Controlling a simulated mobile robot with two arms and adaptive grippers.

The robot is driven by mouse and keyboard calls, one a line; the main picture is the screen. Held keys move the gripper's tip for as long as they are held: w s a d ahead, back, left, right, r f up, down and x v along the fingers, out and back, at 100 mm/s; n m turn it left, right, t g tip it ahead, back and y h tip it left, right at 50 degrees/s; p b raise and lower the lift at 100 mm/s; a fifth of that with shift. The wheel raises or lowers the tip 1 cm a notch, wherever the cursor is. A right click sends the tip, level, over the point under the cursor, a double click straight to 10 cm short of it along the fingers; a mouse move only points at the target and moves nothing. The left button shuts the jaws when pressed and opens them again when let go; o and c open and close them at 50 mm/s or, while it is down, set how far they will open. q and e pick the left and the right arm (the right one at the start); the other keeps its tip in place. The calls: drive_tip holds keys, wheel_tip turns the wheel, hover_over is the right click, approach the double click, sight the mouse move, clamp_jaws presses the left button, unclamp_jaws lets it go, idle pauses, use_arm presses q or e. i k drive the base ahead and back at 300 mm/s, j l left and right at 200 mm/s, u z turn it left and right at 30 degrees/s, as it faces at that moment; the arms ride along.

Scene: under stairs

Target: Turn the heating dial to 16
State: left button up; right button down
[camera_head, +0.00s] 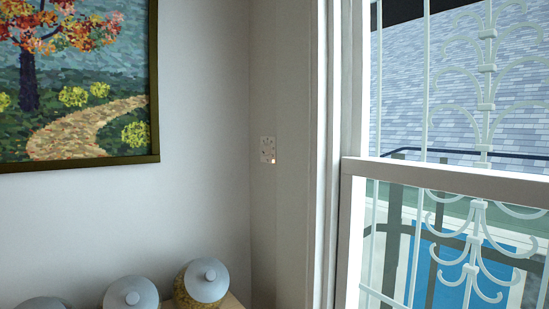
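A small white plate (267,150) is mounted on the narrow wall between the room corner and the window frame. It looks like the heating dial, with small dark marks on it and a small bright orange-white spot near its lower right. It is too small and far off to read any number or the dial's setting. Neither of my grippers shows in the head view.
A framed painting (75,80) hangs on the left wall. A window (455,178) with white bars fills the right side. Several lidded jars (203,285) stand along the bottom edge, on a wooden surface (232,301). The wall around the plate is bare.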

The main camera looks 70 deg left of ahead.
sight(264, 149)
drive_tip(key=u, duration=2.15)
